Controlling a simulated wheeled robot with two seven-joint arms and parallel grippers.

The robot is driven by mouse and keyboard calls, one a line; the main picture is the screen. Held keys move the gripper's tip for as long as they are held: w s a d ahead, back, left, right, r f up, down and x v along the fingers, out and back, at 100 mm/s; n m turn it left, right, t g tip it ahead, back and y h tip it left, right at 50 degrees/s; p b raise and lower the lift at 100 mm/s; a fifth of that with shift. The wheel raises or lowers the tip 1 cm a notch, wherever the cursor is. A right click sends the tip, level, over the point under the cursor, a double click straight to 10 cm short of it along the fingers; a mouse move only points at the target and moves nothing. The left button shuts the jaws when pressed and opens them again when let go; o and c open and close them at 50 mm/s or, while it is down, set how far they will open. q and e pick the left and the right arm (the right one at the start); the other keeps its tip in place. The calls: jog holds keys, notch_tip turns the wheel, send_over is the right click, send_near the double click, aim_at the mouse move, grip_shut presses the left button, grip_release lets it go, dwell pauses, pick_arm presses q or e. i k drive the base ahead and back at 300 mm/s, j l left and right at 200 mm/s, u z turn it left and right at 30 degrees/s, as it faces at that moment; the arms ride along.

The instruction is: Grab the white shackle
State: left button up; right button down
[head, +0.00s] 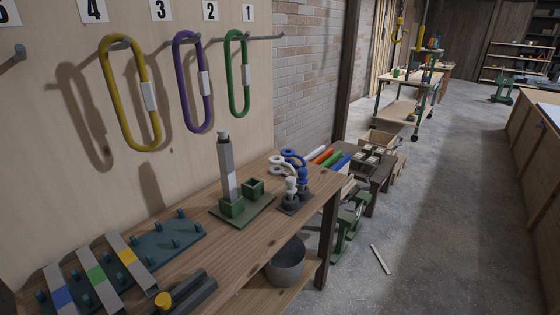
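A small white looped piece (277,167), which looks like the white shackle, lies near the far right end of the wooden workbench (262,225). A blue looped piece (293,157) lies right beside it, and I cannot tell whether they touch. In front stands a dark base (294,208) with a whitish upright piece (291,188) and a blue one (303,178); their exact shapes are too small to tell. Neither of my grippers is in view.
A green base (245,211) with a tall grey bar (226,165) stands left of the shackle. Yellow (130,95), purple (193,82) and green (237,75) carabiners hang above. A bucket (286,262) sits below. Floor to the right is mostly clear.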

aim_at(283, 168)
jog(key=i+l+u, duration=0.2)
jog(key=i+l, duration=0.15)
jog(key=l, duration=0.25)
jog(key=i+l+u, duration=0.2)
jog(key=i+l, duration=0.15)
jog(key=l, duration=0.3)
jog(key=i+l+u, duration=0.1)
jog(key=l, duration=0.2)
jog(key=i+l+u, duration=0.1)
jog(key=l, duration=0.25)
jog(key=i+l+u, duration=0.1)
jog(key=l, duration=0.3)
jog(key=i+j, duration=0.05)
jog(key=i, duration=0.05)
